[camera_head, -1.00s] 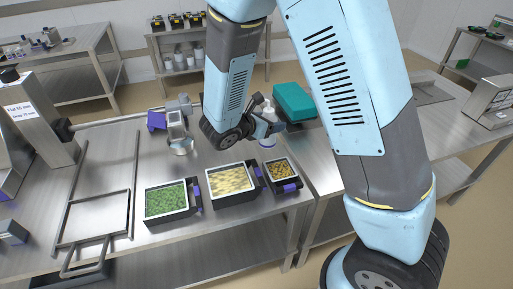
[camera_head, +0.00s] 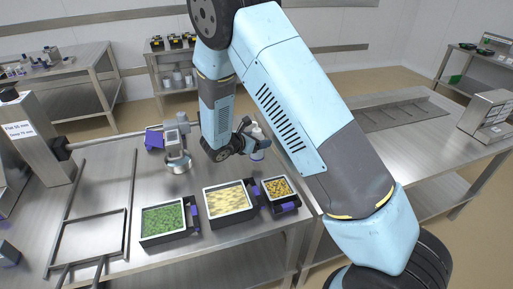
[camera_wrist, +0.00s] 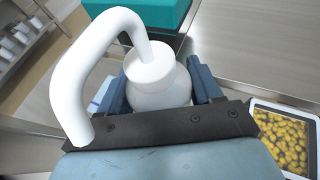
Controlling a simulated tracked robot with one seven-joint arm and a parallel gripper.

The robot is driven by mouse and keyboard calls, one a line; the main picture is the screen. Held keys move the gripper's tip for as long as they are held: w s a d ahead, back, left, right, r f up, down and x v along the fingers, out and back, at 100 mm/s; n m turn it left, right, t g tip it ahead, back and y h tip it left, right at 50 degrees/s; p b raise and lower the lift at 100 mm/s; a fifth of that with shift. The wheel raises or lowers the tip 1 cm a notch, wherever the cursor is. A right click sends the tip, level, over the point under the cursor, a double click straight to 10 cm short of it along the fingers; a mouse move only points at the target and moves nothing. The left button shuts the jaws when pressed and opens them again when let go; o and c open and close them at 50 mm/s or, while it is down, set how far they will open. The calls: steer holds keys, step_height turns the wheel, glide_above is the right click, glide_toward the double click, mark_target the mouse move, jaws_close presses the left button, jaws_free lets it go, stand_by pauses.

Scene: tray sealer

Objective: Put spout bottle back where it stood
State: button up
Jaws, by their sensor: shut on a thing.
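The spout bottle (camera_wrist: 158,82) is white with a round shoulder and a thick bent spout. My gripper (camera_wrist: 160,90) is shut on it, with one blue-grey finger on each side of its body. In the head view the bottle (camera_head: 258,140) stands upright or nearly so behind the small tray of yellow pieces, with my gripper (camera_head: 247,143) at its left side. I cannot tell whether its base touches the steel table.
Trays of green (camera_head: 163,222), pale (camera_head: 228,200) and yellow pieces (camera_head: 278,188) line the table's front edge. A grey device (camera_head: 177,145) stands left of my gripper. A teal box (camera_wrist: 150,12) is beyond the bottle. A metal frame (camera_head: 88,235) lies at left.

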steer(key=shift+w+f, duration=0.45)
steer(key=shift+f, duration=1.65)
steer(key=o, duration=1.2)
steer(key=shift+f, duration=0.1)
steer(key=shift+a, duration=0.1)
steer(key=shift+a+r, duration=0.1)
steer(key=shift+r, duration=0.1)
steer(key=v, duration=1.1)
steer(key=shift+s+a, duration=0.2)
steer(key=shift+s, duration=0.1)
